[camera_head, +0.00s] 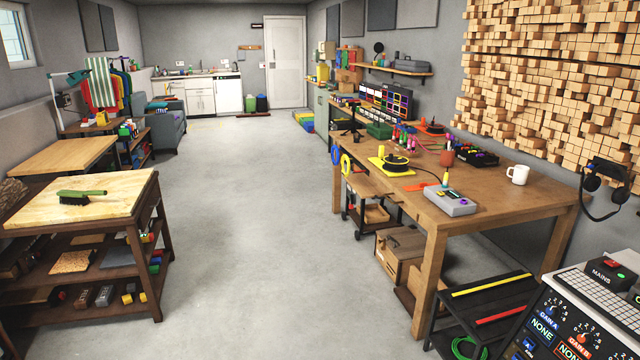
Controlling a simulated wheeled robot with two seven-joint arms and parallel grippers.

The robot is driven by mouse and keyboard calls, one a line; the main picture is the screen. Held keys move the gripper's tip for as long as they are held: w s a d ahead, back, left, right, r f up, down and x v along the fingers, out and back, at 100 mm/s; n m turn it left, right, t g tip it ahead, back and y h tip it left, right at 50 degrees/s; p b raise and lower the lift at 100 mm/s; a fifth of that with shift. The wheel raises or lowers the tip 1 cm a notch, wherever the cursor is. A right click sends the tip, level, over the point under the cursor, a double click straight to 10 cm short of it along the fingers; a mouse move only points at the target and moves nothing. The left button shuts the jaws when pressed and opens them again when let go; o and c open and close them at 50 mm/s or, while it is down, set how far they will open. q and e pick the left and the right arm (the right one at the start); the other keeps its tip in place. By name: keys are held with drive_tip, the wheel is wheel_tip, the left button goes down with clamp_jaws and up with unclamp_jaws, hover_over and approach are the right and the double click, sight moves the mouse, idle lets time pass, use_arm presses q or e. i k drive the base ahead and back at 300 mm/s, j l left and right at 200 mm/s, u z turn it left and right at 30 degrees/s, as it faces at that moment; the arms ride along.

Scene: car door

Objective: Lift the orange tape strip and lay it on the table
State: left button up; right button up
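Neither of my grippers is in view. A small flat orange piece (418,187) lies on the wooden workbench (520,205) at the right, beside a yellow mat (389,165). On a low black rack (462,319) at the lower right lie a yellow strip (491,284) and a red strip (502,312), side by side and apart. I cannot tell for sure which of the orange or red pieces is the orange tape strip.
A grey device (450,201) and a white mug (518,175) stand on the workbench. A control panel (575,325) fills the lower right corner. A wooden cart with a green-handled brush (76,197) stands at the left. The grey floor (255,230) between is clear.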

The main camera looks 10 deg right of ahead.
sight(421, 186)
drive_tip(key=i+z, duration=0.45)
drive_tip(key=i, duration=0.3)
drive_tip(key=i+j+z, duration=0.2)
drive_tip(key=i+z, duration=0.2)
drive_tip(key=i, duration=0.35)
drive_tip(key=i+j+z, duration=0.15)
drive_tip(key=i+z, duration=0.25)
drive_tip(key=i+j+z, duration=0.35)
drive_tip(key=i, duration=0.15)
drive_tip(key=i+j+z, duration=0.4)
drive_tip(key=l, duration=0.1)
